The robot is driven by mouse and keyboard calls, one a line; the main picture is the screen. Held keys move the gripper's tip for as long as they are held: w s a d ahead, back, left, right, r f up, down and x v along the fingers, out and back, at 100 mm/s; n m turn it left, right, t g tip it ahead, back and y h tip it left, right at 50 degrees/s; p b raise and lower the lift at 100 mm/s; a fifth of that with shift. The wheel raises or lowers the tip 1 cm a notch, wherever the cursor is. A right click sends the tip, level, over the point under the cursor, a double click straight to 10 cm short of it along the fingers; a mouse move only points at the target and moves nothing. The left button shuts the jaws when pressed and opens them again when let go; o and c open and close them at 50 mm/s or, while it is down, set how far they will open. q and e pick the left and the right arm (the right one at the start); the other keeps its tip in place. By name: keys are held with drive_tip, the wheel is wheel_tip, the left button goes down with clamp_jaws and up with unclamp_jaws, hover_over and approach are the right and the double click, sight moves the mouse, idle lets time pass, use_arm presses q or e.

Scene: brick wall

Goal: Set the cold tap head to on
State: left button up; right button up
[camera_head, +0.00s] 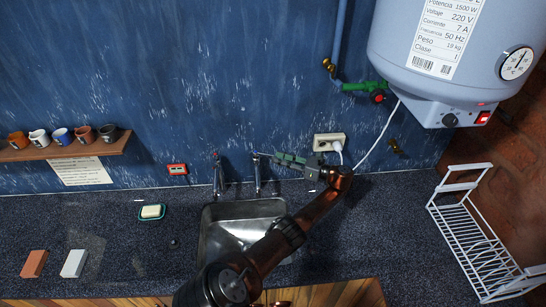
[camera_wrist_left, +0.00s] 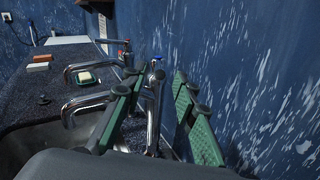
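The cold tap (camera_head: 257,172) is the right one of two chrome taps behind the sink. In the left wrist view its blue-marked head (camera_wrist_left: 157,66) shows at the top of its chrome column. My left gripper (camera_head: 276,157) is just right of this tap head. In the left wrist view its two green fingers (camera_wrist_left: 160,88) are apart, with the tap column seen between them. I cannot tell whether they touch it. The other tap (camera_head: 217,175) stands to the left with a red mark on top. My right gripper is not in view.
The sink (camera_head: 234,211) lies below the taps, partly covered by my arm. A soap dish (camera_head: 152,212) and two bricks lie left on the counter. A socket (camera_head: 329,142) with a plug is close to my gripper. A white rack (camera_head: 477,241) stands right.

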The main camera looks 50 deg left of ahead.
use_arm(q)
drive_tip(key=v, duration=0.8)
drive_tip(key=shift+w, duration=0.1)
